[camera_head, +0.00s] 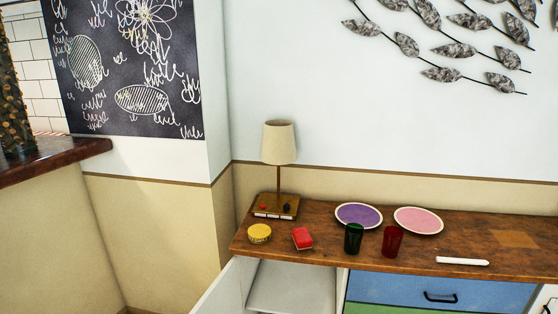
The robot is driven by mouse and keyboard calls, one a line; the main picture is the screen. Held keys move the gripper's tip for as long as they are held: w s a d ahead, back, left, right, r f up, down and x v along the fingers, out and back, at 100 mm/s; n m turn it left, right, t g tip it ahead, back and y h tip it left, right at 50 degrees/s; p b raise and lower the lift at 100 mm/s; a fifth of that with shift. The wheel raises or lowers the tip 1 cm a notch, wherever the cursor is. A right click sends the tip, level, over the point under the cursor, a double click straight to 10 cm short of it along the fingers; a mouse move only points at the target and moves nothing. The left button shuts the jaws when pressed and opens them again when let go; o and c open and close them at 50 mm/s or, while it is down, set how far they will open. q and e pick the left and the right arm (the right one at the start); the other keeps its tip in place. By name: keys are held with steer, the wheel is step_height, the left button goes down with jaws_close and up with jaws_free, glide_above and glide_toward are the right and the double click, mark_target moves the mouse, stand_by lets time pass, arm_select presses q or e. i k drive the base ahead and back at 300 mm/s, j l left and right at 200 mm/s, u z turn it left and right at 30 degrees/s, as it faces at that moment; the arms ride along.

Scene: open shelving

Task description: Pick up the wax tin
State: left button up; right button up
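A small round yellow tin (260,233), which looks like the wax tin, lies flat near the left front edge of a wooden cabinet top (330,223). It stands clear of the other objects, in front of the lamp base. Neither of my grippers shows in the head view.
A lamp (279,143) stands behind the tin. A red block (302,238), green cup (353,238), red cup (392,241), purple plate (358,215), pink plate (418,220) and white stick (462,261) are rightward. A white door (226,290) hangs open below.

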mark_target(260, 232)
steer(key=z, duration=0.3)
steer(key=j+z, duration=0.45)
steer(key=j, duration=0.3)
steer(key=j+z, duration=0.5)
steer(key=j, duration=0.3)
steer(key=k+j, duration=0.1)
steer(key=j, duration=0.9)
steer(key=k+j, duration=0.15)
steer(key=j, duration=0.35)
steer(key=j+z, duration=0.1)
steer(key=j, duration=0.4)
steer(key=l, duration=0.2)
steer(key=u, duration=0.05)
